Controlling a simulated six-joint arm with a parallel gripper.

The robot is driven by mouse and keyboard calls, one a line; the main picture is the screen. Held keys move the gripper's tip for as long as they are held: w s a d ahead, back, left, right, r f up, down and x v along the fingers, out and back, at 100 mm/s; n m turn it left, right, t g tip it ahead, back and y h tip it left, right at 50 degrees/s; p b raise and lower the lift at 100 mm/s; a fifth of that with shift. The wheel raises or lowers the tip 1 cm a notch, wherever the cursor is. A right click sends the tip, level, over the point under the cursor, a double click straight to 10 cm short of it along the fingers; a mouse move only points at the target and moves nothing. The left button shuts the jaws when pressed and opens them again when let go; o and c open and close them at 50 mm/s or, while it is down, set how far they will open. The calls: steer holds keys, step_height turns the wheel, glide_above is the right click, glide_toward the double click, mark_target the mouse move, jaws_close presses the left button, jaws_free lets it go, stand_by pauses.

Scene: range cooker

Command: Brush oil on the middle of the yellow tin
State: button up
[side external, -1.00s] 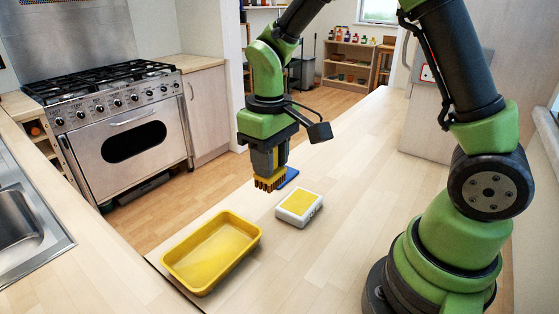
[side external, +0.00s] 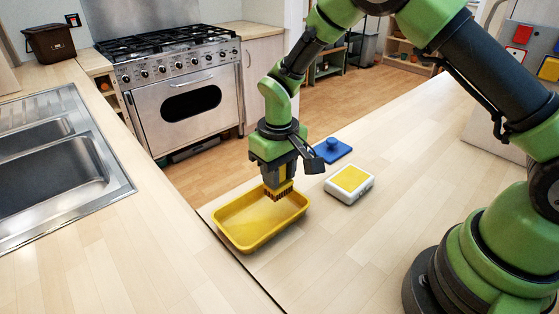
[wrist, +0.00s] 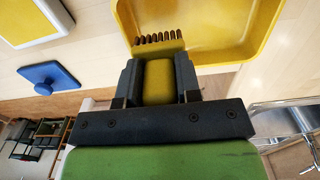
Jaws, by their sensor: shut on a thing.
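The yellow tin (side external: 232,233) is a shallow, empty-looking rectangular tray on the counter; it also shows at the top of the wrist view (wrist: 225,30). My gripper (side external: 280,173) is shut on a yellow brush (wrist: 159,82) with a row of brown bristles. The bristles point down over the tin's far right part in the side view. In the wrist view they overlap the tin's left side. I cannot tell whether they touch it. A white box with a yellow top (side external: 350,181) sits to the right of the tin.
A blue flat piece with a knob (side external: 332,150) lies behind the white box. The counter is clear in front of the box. A sink (side external: 50,165) is at the left, and a range cooker (side external: 185,90) stands at the back.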

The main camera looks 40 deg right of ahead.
mark_target(271, 192)
steer(key=shift+a+f, duration=0.1)
steer(key=shift+f, duration=1.9)
steer(key=shift+a, duration=0.85)
steer(key=shift+a+r, duration=0.25)
steer(key=shift+a, duration=1.5)
steer(key=shift+a+r, duration=0.2)
steer(key=shift+a, duration=1.55)
steer(key=d, duration=0.3)
steer(key=shift+d+r, duration=0.15)
steer(key=shift+r, duration=0.05)
steer(key=shift+d, duration=2.8)
steer(key=shift+a, duration=4.3)
steer(key=shift+s+a, duration=0.15)
steer(key=shift+a, duration=0.15)
steer(key=shift+d, duration=4.7)
steer(key=shift+f, duration=0.25)
steer(key=shift+a+r, duration=0.1)
steer(key=shift+r, duration=3.4)
